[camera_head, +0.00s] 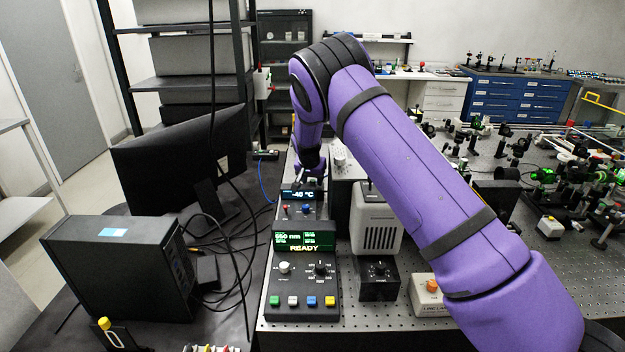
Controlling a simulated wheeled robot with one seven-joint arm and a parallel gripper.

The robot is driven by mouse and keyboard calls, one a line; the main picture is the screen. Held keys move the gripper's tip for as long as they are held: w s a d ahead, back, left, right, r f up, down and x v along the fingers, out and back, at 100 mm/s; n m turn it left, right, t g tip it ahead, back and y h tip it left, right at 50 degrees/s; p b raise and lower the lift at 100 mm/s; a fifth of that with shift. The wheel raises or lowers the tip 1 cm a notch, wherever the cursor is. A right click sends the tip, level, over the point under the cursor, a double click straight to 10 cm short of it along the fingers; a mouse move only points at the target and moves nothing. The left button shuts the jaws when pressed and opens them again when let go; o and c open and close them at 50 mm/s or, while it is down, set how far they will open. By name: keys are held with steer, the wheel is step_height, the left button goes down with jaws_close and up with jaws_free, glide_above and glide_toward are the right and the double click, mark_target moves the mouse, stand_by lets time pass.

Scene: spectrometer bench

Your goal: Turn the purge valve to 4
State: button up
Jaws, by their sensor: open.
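My gripper (311,180) is small in the head view, low over the back of the bench beside the cooler unit with the "-40 °C" display (300,194). Its jaws are open, but the fingertips are partly hidden and I cannot tell whether they touch anything. No part in view can be read as the purge valve or its number scale. A black box with a round dial knob (378,268) stands right of the control panel. The panel (303,300) shows "READY" and carries a white knob (284,267) and a black selector knob (320,269).
A white vented box (376,222) stands just right of the panel. A light box with an orange button (431,287) sits under my arm. A monitor (180,160) and black computer case (118,270) stand left. Optics fill the right of the perforated bench.

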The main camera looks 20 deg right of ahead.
jaws_close()
